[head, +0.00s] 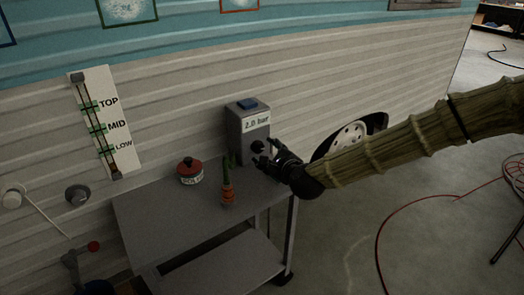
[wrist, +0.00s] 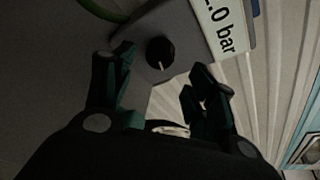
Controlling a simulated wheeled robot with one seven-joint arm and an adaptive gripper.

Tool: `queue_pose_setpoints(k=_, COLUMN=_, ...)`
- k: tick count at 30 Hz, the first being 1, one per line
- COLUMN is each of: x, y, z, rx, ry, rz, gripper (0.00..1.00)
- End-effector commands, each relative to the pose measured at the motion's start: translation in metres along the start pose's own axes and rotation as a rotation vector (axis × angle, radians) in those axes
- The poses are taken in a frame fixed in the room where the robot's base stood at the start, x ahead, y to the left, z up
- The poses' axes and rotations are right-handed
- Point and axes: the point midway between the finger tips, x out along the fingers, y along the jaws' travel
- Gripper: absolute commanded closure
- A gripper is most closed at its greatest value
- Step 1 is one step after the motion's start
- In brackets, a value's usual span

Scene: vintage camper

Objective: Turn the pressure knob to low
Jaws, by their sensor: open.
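The pressure knob (head: 257,147) is a round black dial on the front of a grey box (head: 236,134) with a blue top piece and a display that appears to read 2.0 bar. In the wrist view the knob (wrist: 160,52) shows a pale pointer mark aimed down in the picture. My gripper (head: 266,156) is right by the knob in the head view. In the wrist view my gripper (wrist: 162,65) has its two dark fingers spread apart on either side of the knob, with gaps to both. Whether the fingertips reach the knob's depth is unclear.
The box stands at the back of a grey cart (head: 150,215). A red-lidded pot (head: 190,173) and an orange pot with a green plant (head: 228,190) stand left of my gripper. A TOP/MID/LOW gauge (head: 105,120) is on the camper wall. A red cable lies on the floor at right.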

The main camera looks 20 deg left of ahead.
Motion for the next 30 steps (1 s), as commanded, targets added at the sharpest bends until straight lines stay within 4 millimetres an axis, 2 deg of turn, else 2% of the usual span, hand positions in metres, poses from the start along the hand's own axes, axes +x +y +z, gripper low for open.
queue_pose_setpoints(k=3, x=0.02, y=0.001, z=-0.001, rx=-0.002, ry=0.0, rz=0.0, gripper=0.43)
queue_pose_setpoints(k=9, x=0.043, y=0.001, z=-0.001, rx=0.0, ry=0.001, rz=0.0, gripper=0.43)
queue_pose_setpoints(k=15, x=0.053, y=0.001, z=0.0, rx=-0.001, ry=0.0, rz=0.001, gripper=0.43)
queue_pose_setpoints(k=23, x=0.053, y=0.0, z=0.0, rx=0.0, ry=0.0, rz=0.001, gripper=0.43)
queue_pose_setpoints(k=26, x=0.053, y=0.0, z=0.0, rx=0.0, ry=0.0, rz=0.001, gripper=0.58)
queue_pose_setpoints(k=30, x=0.053, y=0.0, z=0.0, rx=0.0, ry=0.0, rz=0.001, gripper=0.83)
